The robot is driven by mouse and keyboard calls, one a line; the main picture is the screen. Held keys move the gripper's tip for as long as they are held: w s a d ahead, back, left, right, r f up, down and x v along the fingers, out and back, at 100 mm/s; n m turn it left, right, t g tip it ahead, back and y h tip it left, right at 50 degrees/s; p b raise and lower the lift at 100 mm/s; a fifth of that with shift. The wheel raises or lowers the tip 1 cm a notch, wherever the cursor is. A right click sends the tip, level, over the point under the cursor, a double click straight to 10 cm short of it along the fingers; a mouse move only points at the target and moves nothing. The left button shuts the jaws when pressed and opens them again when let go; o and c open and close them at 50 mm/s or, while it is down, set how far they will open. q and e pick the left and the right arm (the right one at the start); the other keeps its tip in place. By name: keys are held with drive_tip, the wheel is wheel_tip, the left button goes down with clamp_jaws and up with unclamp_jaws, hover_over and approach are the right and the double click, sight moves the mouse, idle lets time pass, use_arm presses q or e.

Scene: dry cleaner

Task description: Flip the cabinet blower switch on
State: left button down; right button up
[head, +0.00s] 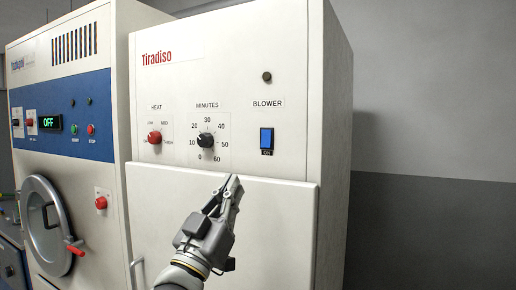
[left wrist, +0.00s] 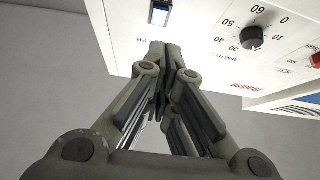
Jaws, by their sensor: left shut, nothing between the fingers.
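The blower switch (head: 267,141) is a blue rocker in a dark frame under the "BLOWER" label, on the upper right of the white Tiradiso cabinet (head: 230,80). "ON" is marked at its lower end. The switch also shows at the top of the left wrist view (left wrist: 159,13), upside down. My left gripper (head: 235,182) is shut and empty, in front of the cabinet door's top edge, below and left of the switch and apart from it in the head view. My right gripper is not in view.
A black minutes dial (head: 205,140) and a red heat knob (head: 154,137) sit left of the switch. A dark round indicator (head: 267,76) is above it. A blue and white machine (head: 65,130) with a round door stands at left. Bare wall is at right.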

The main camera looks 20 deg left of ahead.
use_arm(q)
drive_tip(key=shift+s+d+r+m+t+h, duration=0.1)
drive_tip(key=shift+s+r+m+t+h, duration=0.1)
drive_tip(key=shift+r, duration=0.3)
drive_tip(key=shift+s+r+m+t+h, duration=0.1)
drive_tip(key=shift+r+h, duration=0.1)
drive_tip(key=shift+r, duration=0.25)
drive_tip(key=shift+w, duration=0.1)
drive_tip(key=p, duration=0.5)
approach(266, 131)
wheel_tip(266, 131, up, 4)
drive_tip(key=shift+w+d+f+p, duration=0.1)
drive_tip(key=shift+w+f+p, duration=0.15)
drive_tip(key=shift+w, duration=0.35)
drive_tip(key=shift+w+f+p, duration=0.2)
drive_tip(key=shift+w+p, duration=0.05)
drive_tip(key=shift+w, duration=0.3)
drive_tip(key=shift+w+d+f+p, duration=0.1)
drive_tip(key=shift+w+f+p, duration=0.15)
drive_tip(key=shift+w, duration=0.35)
